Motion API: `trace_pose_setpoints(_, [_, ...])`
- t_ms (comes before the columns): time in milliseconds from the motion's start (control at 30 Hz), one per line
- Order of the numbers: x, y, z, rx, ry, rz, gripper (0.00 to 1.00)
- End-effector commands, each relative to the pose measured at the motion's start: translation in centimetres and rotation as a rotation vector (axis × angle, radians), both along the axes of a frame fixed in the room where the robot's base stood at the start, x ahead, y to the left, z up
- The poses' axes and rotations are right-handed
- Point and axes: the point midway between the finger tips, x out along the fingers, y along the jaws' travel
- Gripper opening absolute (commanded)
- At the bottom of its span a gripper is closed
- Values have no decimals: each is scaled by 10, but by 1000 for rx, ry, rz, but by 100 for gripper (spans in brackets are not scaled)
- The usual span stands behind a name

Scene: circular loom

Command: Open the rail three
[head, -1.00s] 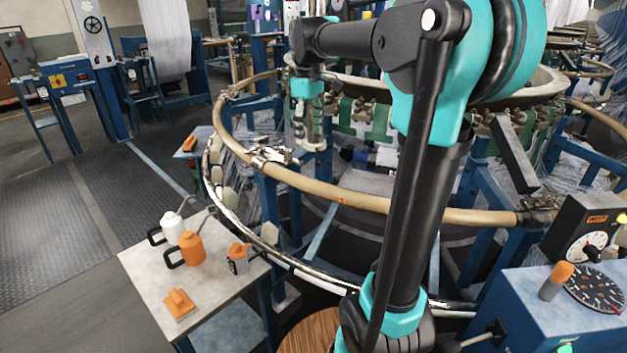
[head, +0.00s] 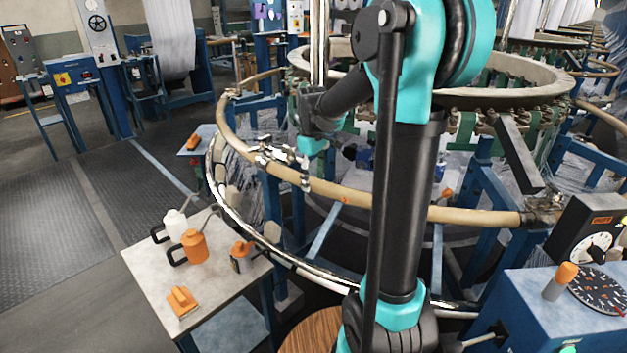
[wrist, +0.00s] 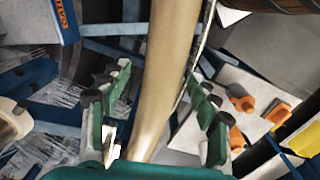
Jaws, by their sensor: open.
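The tan curved rail (head: 345,194) runs around the front of the loom in the head view, with a metal latch fitting (head: 265,152) on its left part. I cannot tell from any label which rail is number three. My gripper (head: 305,180) is at the rail, just right of that fitting, pointing down. In the wrist view the rail (wrist: 170,65) passes between the two green, black-tipped fingers of my gripper (wrist: 158,95), which are open with gaps on both sides. Whether the fingers touch the rail is not clear.
A side table (head: 150,262) with a white can (head: 175,226), an orange can (head: 195,246) and other small orange items stands at left. A blue control box (head: 540,305) with dials is at right. A shiny lower rail (head: 310,272) curves below the tan one.

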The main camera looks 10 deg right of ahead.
Motion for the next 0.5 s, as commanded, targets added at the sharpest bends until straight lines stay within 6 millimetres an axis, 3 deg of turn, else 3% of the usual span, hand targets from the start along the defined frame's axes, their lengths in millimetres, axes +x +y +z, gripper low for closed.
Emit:
trace_pose_setpoints(367, [0, 0, -6, 0, 0, 0, 61])
trace_pose_setpoints(500, [0, 0, -6, 0, 0, 0, 46])
